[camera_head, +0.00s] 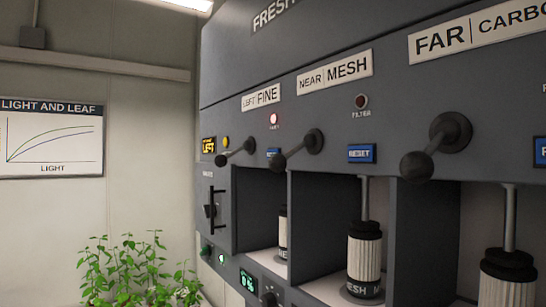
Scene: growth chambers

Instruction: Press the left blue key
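A grey machine panel (330,75) fills the middle and right of the head view. A second blue key (362,153), marked RESET, is in full view below the NEAR MESH label (335,72). A third blue key (540,151) is cut off at the right edge. Neither of my grippers is in view.
Black levers with round knobs (416,166) stick out from the panel near the keys. A red lamp (273,118) glows above the left key; the FILTER lamp (361,101) is dark. White filter cartridges (364,262) stand in open bays below. Green plants (130,272) are at lower left.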

